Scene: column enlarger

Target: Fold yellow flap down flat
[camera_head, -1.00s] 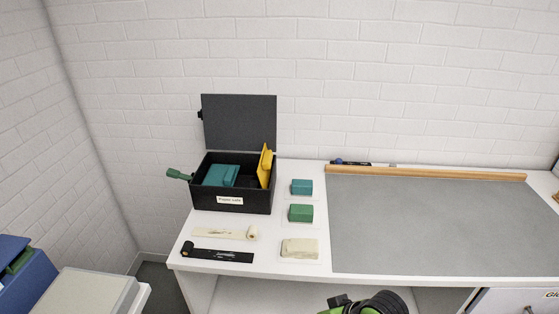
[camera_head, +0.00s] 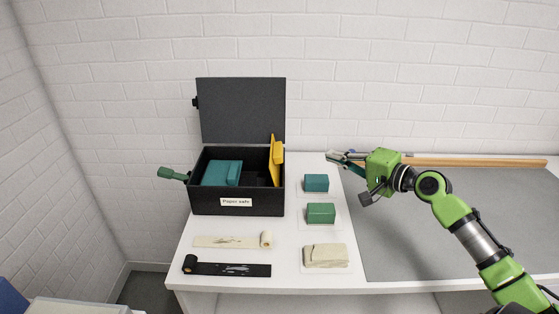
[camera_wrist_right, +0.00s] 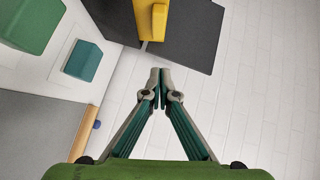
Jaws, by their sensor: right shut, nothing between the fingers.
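The yellow flap (camera_head: 276,162) stands upright at the right side inside the black box labelled "Paper safe" (camera_head: 222,206). A teal flap (camera_head: 221,173) lies roughly flat in the left part of the box. The box's dark lid (camera_head: 241,110) stands open at the back. My right gripper (camera_head: 330,156) is shut and empty, to the right of the box and apart from the yellow flap. In the right wrist view its fingertips (camera_wrist_right: 160,72) point toward the yellow flap (camera_wrist_right: 152,20). My left gripper is not in view.
A teal block (camera_head: 316,183), a green block (camera_head: 321,213) and a cream block (camera_head: 325,256) stand right of the box. A cream roll (camera_head: 235,241) and a black strip (camera_head: 232,269) lie in front. A green handle (camera_head: 171,174) sticks out left.

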